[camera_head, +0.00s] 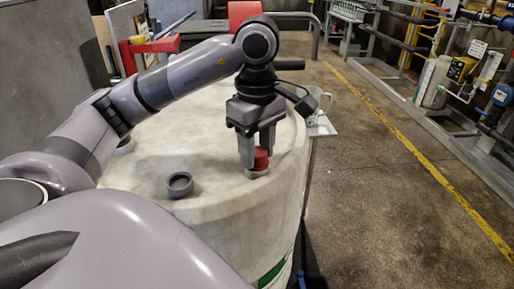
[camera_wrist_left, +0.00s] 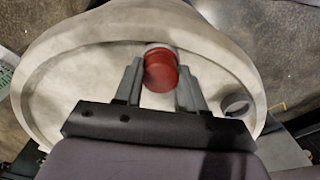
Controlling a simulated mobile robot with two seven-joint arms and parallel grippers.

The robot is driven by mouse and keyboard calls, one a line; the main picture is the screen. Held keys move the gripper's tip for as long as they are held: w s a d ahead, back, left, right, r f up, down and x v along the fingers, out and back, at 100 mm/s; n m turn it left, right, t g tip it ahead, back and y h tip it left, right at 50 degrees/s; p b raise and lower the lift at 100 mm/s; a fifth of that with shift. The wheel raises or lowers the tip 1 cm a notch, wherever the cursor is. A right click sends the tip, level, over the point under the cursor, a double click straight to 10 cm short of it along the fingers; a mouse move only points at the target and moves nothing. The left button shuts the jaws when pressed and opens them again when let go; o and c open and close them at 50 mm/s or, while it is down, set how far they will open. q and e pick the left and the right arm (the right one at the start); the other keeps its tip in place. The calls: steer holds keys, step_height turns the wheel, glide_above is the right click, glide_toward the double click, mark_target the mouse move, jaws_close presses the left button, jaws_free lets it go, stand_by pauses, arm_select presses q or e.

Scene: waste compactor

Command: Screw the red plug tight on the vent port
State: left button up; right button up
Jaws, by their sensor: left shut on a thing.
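The red plug (camera_head: 261,158) sits at the vent port (camera_head: 257,172), a pale short collar on the top of the white drum (camera_head: 215,150), near its right edge. My left gripper (camera_head: 257,160) reaches down from above and is shut on the red plug. In the left wrist view the red plug (camera_wrist_left: 161,72) is between the two fingers (camera_wrist_left: 160,82), with a bit of the pale port (camera_wrist_left: 158,46) behind it. The fingers hide part of the plug, and I cannot tell how far it is threaded. My right gripper is not in view.
A grey open ring-shaped fitting (camera_head: 180,184) stands on the drum top, left of the port; it also shows in the left wrist view (camera_wrist_left: 236,104). A clear jug-like container (camera_head: 318,104) stands beyond the drum's right edge. Open floor (camera_head: 375,190) lies to the right.

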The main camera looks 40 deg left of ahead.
arm_select(q)
steer(key=o, duration=1.3)
steer(key=shift+c, duration=0.2)
steer(key=shift+c, duration=0.5)
